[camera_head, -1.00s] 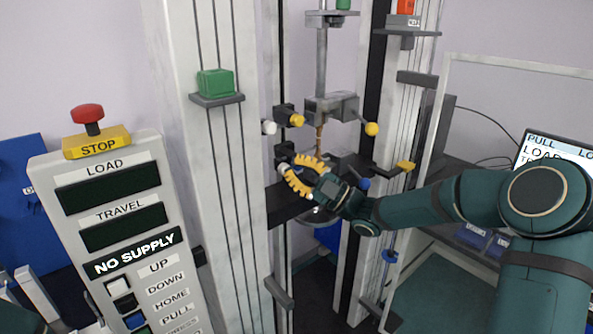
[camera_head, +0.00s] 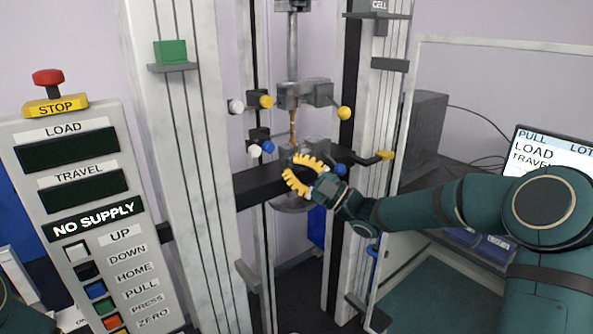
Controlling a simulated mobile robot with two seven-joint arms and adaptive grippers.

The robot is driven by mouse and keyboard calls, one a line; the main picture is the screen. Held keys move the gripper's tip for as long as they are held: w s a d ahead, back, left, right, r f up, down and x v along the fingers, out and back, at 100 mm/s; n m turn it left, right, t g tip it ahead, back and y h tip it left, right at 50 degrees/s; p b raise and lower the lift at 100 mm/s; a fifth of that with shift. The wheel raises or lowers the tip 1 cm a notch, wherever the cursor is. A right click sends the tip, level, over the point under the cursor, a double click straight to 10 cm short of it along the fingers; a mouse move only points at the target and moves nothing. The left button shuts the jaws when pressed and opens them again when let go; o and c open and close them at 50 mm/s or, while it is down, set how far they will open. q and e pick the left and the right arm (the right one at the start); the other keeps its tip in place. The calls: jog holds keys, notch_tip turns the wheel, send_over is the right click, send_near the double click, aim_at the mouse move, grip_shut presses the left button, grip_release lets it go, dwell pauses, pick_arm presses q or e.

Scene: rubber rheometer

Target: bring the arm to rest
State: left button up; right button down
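My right arm (camera_head: 430,210) reaches in from the right edge toward the tall test machine. My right gripper (camera_head: 294,172), with yellow ridged fingers, is in front of the lower grip of the machine (camera_head: 312,150). Its fingers look spread, with a gap between them and nothing visibly held. I cannot tell whether it touches the machine. A thin brown specimen (camera_head: 293,125) stands upright between the upper grip (camera_head: 305,92) and the lower grip, above my gripper. My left gripper is not in view.
A control panel (camera_head: 130,215) with a red stop button (camera_head: 48,77) stands at the left; its display reads NO SUPPLY. White machine columns (camera_head: 180,120) flank the grips. A clear-panelled frame (camera_head: 412,110) and a monitor (camera_head: 550,155) are at the right. Yellow and blue knobs stick out near the gripper.

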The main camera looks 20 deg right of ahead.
jog(key=shift+s+d+f, duration=0.1)
dwell(0.4)
jog(key=s+a+f+m+g+h, duration=0.1)
jog(key=a+f+m+h, duration=0.15)
jog(key=f+m, duration=0.45)
jog(key=a+f+m+g+h, duration=0.1)
jog(key=a+f+m+h, duration=0.2)
jog(key=f, duration=0.9)
jog(key=s+a+f+m+h, duration=0.1)
jog(key=f+m+h, duration=0.4)
jog(key=f, duration=0.4)
jog(key=s+a+f+m+g+h, duration=0.1)
jog(key=s+f+m+g, duration=0.2)
jog(key=s+f, duration=0.6)
jog(key=s+f+m+g+h, duration=0.2)
jog(key=s+f+m+g, duration=0.2)
jog(key=s+f+g, duration=0.4)
jog(key=s+f, duration=0.2)
jog(key=s, duration=0.5)
jog(key=shift+s+a, duration=0.2)
jog(key=shift+a, duration=0.15)
dwell(1.9)
